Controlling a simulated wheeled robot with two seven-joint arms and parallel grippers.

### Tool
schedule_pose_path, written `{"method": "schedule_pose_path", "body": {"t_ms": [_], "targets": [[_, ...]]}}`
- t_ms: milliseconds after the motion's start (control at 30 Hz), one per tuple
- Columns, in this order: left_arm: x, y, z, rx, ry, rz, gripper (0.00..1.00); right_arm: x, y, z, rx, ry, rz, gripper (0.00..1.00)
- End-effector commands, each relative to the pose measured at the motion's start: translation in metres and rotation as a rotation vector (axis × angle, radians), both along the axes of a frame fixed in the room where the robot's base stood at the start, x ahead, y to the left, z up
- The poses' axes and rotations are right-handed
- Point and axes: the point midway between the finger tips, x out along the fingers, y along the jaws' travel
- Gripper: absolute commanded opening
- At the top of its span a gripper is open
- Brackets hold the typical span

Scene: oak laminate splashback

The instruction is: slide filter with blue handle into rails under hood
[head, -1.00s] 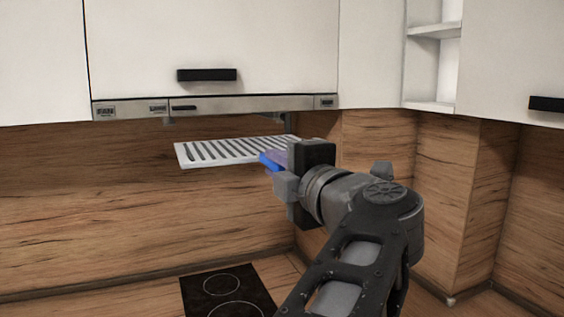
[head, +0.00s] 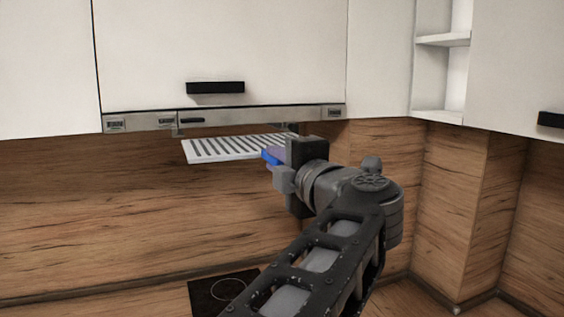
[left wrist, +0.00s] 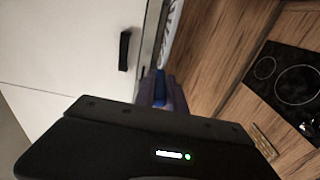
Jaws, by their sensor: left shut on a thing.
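The filter (head: 225,149) is a pale slatted panel, held roughly level just below the hood (head: 230,116) in the head view. Its blue handle (head: 270,157) is at its right front. My left gripper (head: 281,160) is shut on the blue handle, which also shows in the left wrist view (left wrist: 159,88). A sliver of the filter (left wrist: 173,30) shows there too. A small metal bracket (head: 176,129) hangs under the hood near its left. My gripper hides the filter's right end, and I cannot tell whether the filter touches the rails. My right gripper is not in view.
White cupboards with a black handle (head: 215,88) stand above the hood. The wooden splashback (head: 120,210) is behind the filter. A black hob (head: 222,287) lies below on the counter. Open shelves (head: 440,75) are at the right. The space below the filter is clear.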

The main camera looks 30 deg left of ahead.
Motion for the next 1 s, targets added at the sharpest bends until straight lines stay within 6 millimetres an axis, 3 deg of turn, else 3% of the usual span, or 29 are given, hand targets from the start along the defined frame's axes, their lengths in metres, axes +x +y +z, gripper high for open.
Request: {"method": "schedule_pose_path", "body": {"t_ms": [300, 633, 1000], "targets": [[0.013, 0.019, 0.016, -0.002, -0.003, -0.001, 0.00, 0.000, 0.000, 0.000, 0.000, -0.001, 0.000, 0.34], [0.028, 0.040, 0.015, -0.001, -0.001, -0.001, 0.00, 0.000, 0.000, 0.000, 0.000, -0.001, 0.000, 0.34], [0.032, 0.046, 0.016, 0.001, -0.002, -0.001, 0.00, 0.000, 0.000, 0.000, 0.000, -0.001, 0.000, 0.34]]}}
